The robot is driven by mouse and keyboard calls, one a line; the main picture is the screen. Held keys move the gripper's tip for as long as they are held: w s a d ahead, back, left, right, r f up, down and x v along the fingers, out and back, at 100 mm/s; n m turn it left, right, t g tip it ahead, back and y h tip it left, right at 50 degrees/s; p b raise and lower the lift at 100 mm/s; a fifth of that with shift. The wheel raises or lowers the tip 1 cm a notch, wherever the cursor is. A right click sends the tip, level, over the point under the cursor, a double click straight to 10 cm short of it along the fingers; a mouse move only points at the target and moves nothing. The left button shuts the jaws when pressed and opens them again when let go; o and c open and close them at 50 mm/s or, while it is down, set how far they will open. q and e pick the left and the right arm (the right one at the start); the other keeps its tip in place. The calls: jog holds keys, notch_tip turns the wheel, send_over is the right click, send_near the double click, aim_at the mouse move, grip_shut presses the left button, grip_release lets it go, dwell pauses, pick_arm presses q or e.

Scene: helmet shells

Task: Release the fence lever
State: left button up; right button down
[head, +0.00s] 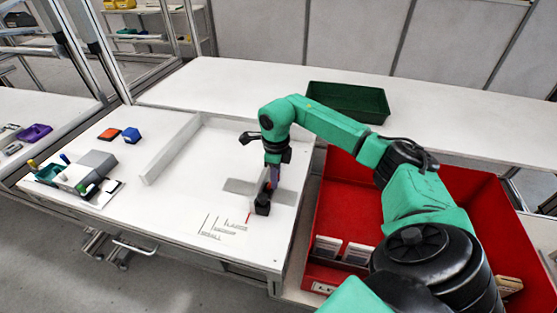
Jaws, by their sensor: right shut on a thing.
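My right gripper (268,186) reaches down from the green arm to the white worktable. It is shut on the fence lever, which is small and mostly hidden by the fingers. A dark block (262,208) shows right at the fingertips. A flat grey plate (284,196) lies on the table around that spot. A long white fence (170,150) stands on the table to the left of the gripper. My left gripper is not in view.
A red bin (345,190) with white cards stands right of the table, partly behind my arm. A dark green tray (347,96) sits on the back table.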

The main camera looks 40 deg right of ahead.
jog(key=shift+w+a+r+g+h+p, duration=0.25)
jog(key=shift+w+r+g+h+p, duration=0.15)
jog(key=shift+g, duration=0.2)
jog(key=shift+w+a+f+g+h, duration=0.1)
jog(key=shift+w+a+g+h, duration=0.1)
jog(key=shift+g+h, duration=0.35)
jog(key=c, duration=0.8)
grip_release()
